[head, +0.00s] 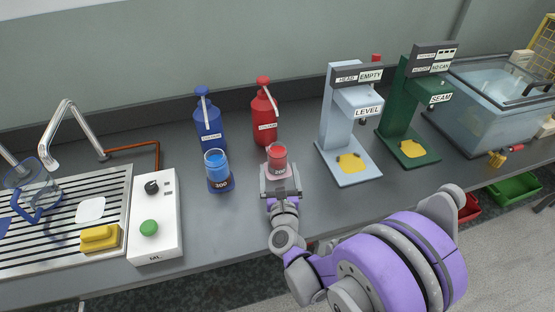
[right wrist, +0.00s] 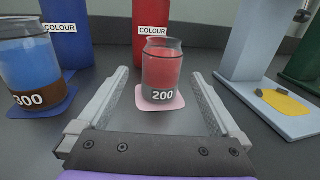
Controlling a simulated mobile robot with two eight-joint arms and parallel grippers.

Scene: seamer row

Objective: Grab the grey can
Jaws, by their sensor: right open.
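The grey can (head: 278,160) is a clear vessel with red contents and a grey lower band marked 200. It stands upright on a pink pad on the counter. In the right wrist view the can (right wrist: 161,72) shows upright between the two fingertips, with visible gaps on both sides. My right gripper (head: 280,178) is open and empty, low over the counter on the can's near side; its fingers also show in the right wrist view (right wrist: 158,80). I cannot tell how far the fingertips reach past the can's front. My left gripper is out of view.
A blue-filled can (head: 217,172) marked 300, with a brown band, stands left on a blue pad. Blue (head: 209,128) and red (head: 265,120) colour bottles stand behind. The LEVEL machine (head: 340,120) is to the right, the white control box (head: 155,215) to the left.

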